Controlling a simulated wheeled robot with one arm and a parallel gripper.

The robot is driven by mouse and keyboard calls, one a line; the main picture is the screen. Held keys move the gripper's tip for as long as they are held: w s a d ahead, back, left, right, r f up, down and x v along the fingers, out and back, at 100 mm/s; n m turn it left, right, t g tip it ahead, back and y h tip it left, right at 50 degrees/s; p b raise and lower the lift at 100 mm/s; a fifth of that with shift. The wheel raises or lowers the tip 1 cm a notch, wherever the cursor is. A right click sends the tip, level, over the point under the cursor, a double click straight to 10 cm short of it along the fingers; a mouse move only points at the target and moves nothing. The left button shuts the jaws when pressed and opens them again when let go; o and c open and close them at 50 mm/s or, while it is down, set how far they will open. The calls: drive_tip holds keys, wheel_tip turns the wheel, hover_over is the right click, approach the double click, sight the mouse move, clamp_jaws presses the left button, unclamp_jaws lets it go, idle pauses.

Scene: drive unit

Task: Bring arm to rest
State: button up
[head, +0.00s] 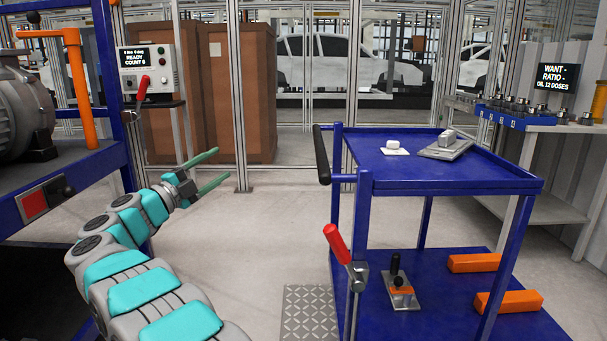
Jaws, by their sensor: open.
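My arm reaches up from the bottom left of the head view, in grey and teal links. My gripper (210,172) is at its end, with two green fingers spread apart and nothing between them. It hangs in free air over the floor, between the blue workbench on the left and the blue cart (440,185) on the right. It touches neither.
The cart has a black handle, a red-handled lever (338,243) and a lower shelf with orange blocks (508,301). A white block and a grey plate lie on its top. A control box (150,72) reads READY. A motor (22,108) sits at left.

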drive_tip(key=w+d+r+n+t+y, duration=0.1)
drive_tip(key=w+r+n+t+y, duration=0.4)
drive_tip(key=r+n+y, duration=0.65)
drive_tip(key=s+d+f+n+g+y, duration=0.3)
drive_tip(key=s+d+f+n+g, duration=0.5)
drive_tip(key=s+f, duration=0.45)
drive_tip(key=s+d+f+n+g+y, duration=0.2)
drive_tip(key=s+d+f+n+g, duration=0.3)
drive_tip(key=s+d+f, duration=0.6)
drive_tip(key=s+d+f+g+h, duration=0.1)
drive_tip(key=s+d+f+g, duration=0.2)
drive_tip(key=s, duration=0.8)
drive_tip(key=s+d+f+m+g+h, duration=0.1)
drive_tip(key=s+d+f+g, duration=0.2)
drive_tip(key=s+d+f, duration=0.3)
drive_tip(key=s+d+f+g+h, duration=0.2)
drive_tip(key=s+d+f+g, duration=0.2)
drive_tip(key=s, duration=1.2)
drive_tip(key=d+f, duration=0.1)
drive_tip(key=d, duration=0.2)
drive_tip(key=shift+d+m, duration=0.2)
drive_tip(key=shift+m, duration=0.15)
drive_tip(key=shift+f, duration=0.1)
